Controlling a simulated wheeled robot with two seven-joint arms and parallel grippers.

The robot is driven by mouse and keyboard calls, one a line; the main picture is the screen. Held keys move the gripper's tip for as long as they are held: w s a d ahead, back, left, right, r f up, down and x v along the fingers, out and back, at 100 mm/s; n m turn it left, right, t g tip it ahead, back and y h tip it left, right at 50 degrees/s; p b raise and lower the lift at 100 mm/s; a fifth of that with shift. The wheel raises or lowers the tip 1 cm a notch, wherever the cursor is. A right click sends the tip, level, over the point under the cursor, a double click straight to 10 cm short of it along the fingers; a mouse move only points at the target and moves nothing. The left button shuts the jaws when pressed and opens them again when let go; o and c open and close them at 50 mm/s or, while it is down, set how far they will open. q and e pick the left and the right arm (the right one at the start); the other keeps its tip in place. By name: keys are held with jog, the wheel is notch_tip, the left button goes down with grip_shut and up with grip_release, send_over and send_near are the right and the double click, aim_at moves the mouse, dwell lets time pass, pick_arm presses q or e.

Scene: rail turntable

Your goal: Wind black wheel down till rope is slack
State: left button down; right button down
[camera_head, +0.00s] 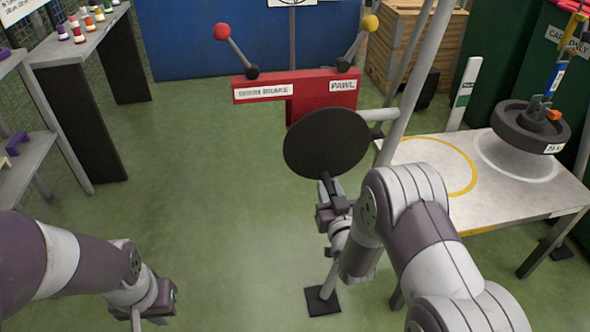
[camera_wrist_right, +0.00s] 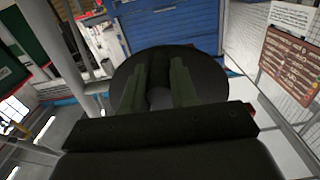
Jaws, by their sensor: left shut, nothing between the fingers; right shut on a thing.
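The black wheel (camera_head: 318,142) is a dark disc on the red winch frame, in the middle of the head view; it also shows in the right wrist view (camera_wrist_right: 215,90). My right gripper (camera_head: 327,186) is at the wheel's lower edge, shut on the wheel's handle. The fingers hide most of the handle. A black weight (camera_head: 515,128) is at the right, below a blue hook block (camera_head: 556,78), above a white ring on the table. Whether it touches the table is unclear. I cannot make out whether the rope is slack. My left gripper (camera_head: 140,318) is shut and empty at lower left.
The red frame (camera_head: 300,88) carries a red-knob lever (camera_head: 222,32) and a yellow-knob lever (camera_head: 370,23). A grey post stands right of the wheel. The table (camera_head: 410,155) has yellow and white rings. Green floor is clear at centre left; shelves stand far left.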

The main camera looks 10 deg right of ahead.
jog(key=shift+d+n, duration=0.95)
jog(key=shift+n, duration=0.15)
jog(key=shift+d+r+n, duration=0.25)
jog(key=shift+d+n, duration=0.4)
jog(key=shift+n, duration=0.15)
jog(key=shift+d+r+n, duration=0.1)
jog(key=shift+d+n, duration=0.15)
jog(key=shift+n, duration=0.15)
jog(key=shift+d+r+n+p, duration=0.45)
jog(key=shift+d+n, duration=0.35)
jog(key=shift+n, duration=0.4)
jog(key=shift+r, duration=0.1)
jog(key=shift+d+r+n, duration=0.6)
jog(key=shift+d+n, duration=0.1)
jog(key=shift+n, duration=0.5)
